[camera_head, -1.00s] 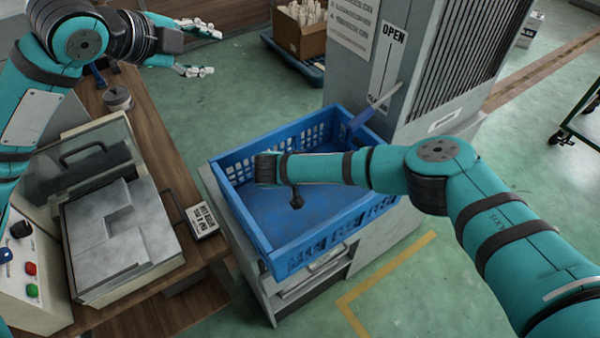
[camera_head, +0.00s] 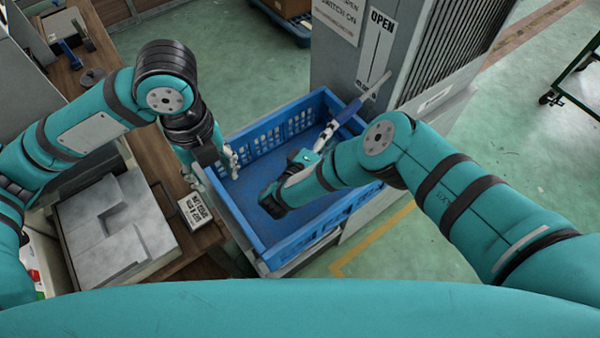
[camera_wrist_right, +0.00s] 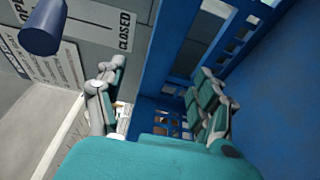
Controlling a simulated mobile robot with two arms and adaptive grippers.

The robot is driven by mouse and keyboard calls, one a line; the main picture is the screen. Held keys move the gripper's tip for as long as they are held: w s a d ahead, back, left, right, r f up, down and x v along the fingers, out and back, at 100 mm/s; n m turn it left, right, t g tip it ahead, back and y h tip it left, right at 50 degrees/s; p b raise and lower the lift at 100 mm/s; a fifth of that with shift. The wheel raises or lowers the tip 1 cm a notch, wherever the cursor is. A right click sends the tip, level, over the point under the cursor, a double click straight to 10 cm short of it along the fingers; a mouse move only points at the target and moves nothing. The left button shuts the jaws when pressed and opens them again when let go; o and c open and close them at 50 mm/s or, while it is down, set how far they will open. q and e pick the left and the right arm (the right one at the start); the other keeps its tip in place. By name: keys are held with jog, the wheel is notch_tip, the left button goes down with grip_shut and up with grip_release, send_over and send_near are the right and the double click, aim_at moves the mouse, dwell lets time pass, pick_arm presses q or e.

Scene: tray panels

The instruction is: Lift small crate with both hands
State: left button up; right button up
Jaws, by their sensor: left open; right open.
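The small blue crate (camera_head: 240,216) with lattice walls sits upright on a grey stand, and its inside looks empty where visible. My left gripper (camera_head: 215,166) is open at the crate's left rim, with fingers spread on either side of it. My right gripper (camera_head: 326,136) is open at the crate's right-hand far wall; my forearm covers part of this area. In the right wrist view the right gripper (camera_wrist_right: 160,88) has one finger outside the crate wall (camera_wrist_right: 166,62) and one inside. Contact with the wall cannot be told.
A grey cabinet (camera_head: 338,75) with an OPEN sign and a blue-handled lever (camera_head: 350,110) stands close behind the crate. A workbench (camera_head: 165,175) with a grey metal fixture (camera_head: 112,228) is at the left.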

aim_at(347, 124)
pick_arm(q)
notch_tip(347, 124, down, 17)
jog(key=shift+w+d+f, duration=0.1)
jog(key=shift+w+f, duration=0.05)
jog(key=shift+f, duration=0.05)
pick_arm(e)
jog(key=x, duration=0.7)
jog(key=shift+w+d, duration=0.3)
pick_arm(q)
grip_shut()
pick_arm(e)
jog(key=c, duration=0.9)
grip_shut()
